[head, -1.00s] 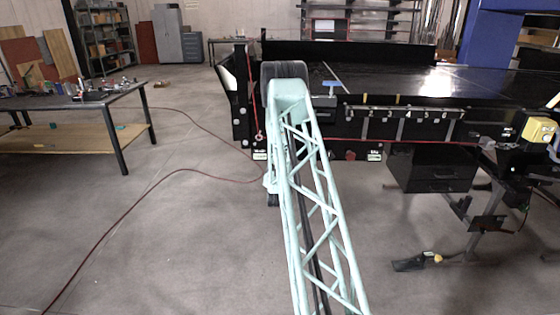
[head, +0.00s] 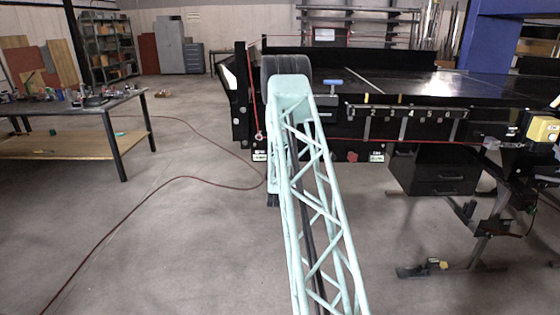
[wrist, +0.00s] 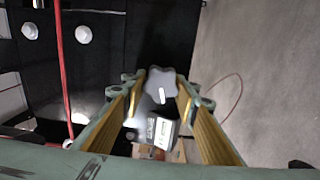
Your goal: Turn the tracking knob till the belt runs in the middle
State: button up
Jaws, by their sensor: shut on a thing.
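The tracking knob (wrist: 158,84) is a dark, lobed knob with a white mark on its face, seen in the wrist view. My gripper (wrist: 161,98) has its two fingers at either side of the knob and is shut on it. The belt (head: 440,84) is a wide, glossy black surface with a pale line (head: 362,82) across it, in the head view. The knob and gripper are hidden behind my arm in the head view. I cannot tell how well the belt is centred.
A label block (wrist: 158,133) is close below the knob. A red cord (wrist: 61,60) hangs at the left of the wrist view. A blue-topped handle (head: 333,82) stands by the belt's near edge. A workbench (head: 75,103) is at left; the floor between is clear except for a red cable.

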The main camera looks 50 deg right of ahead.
jog(key=shift+n, duration=0.4)
jog(key=o, duration=0.9)
jog(key=shift+a, duration=0.1)
jog(key=shift+v, duration=5.9)
jog(key=shift+r, duration=0.1)
